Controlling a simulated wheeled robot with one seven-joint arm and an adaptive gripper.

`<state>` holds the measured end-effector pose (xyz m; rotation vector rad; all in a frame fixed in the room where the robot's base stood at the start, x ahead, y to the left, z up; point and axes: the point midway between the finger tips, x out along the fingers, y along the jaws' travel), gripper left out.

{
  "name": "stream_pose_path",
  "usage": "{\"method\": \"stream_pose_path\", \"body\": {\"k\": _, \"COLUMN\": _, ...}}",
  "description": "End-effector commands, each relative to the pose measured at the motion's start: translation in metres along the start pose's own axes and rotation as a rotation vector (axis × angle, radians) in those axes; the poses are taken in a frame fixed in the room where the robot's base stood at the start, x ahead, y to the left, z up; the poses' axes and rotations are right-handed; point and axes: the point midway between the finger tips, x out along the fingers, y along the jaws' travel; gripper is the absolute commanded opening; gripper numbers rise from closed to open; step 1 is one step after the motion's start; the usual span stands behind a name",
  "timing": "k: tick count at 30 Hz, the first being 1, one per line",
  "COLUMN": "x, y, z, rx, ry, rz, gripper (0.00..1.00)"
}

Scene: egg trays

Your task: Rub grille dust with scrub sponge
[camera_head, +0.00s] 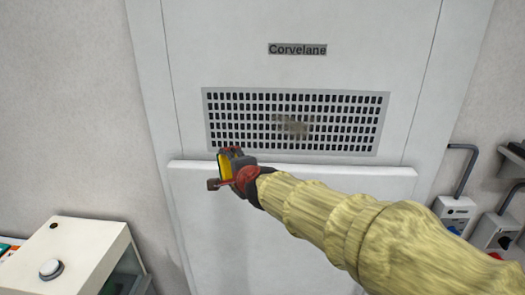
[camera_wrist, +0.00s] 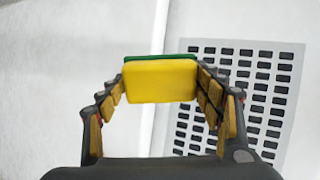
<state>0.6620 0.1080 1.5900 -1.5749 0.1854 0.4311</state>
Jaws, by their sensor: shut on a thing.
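The scrub sponge (camera_wrist: 161,82) is yellow with a green layer on its far side. My gripper (camera_wrist: 160,85) is shut on it, with a finger at each side, in the wrist view. In the head view my gripper (camera_head: 228,168) is at the lower left corner of the grille, and a strip of the yellow sponge (camera_head: 223,168) shows. The grille (camera_head: 362,98) is a grey panel with rows of dark slots; part of it also shows on the right of the wrist view (camera_wrist: 240,46).
A ledge (camera_head: 350,169) runs across the white cabinet just below the grille. A label reading Corvelane (camera_head: 297,49) is above. A cream box with a round button (camera_head: 70,255) stands lower left. Wall boxes with grey pipes (camera_head: 455,207) are at right.

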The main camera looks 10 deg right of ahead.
Motion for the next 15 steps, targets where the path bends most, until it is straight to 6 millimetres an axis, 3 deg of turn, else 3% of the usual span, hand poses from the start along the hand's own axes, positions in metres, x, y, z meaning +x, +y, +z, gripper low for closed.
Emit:
{"method": "stream_pose_path", "body": {"k": 8, "x": -0.007, "y": -0.009, "z": -0.012, "rx": 0.03, "ry": 0.076, "rz": -0.038, "gripper": 0.46}}
{"method": "stream_pose_path", "body": {"k": 15, "x": -0.018, "y": -0.018, "z": -0.035, "rx": 0.071, "ry": 0.203, "rz": -0.1, "gripper": 0.46}}
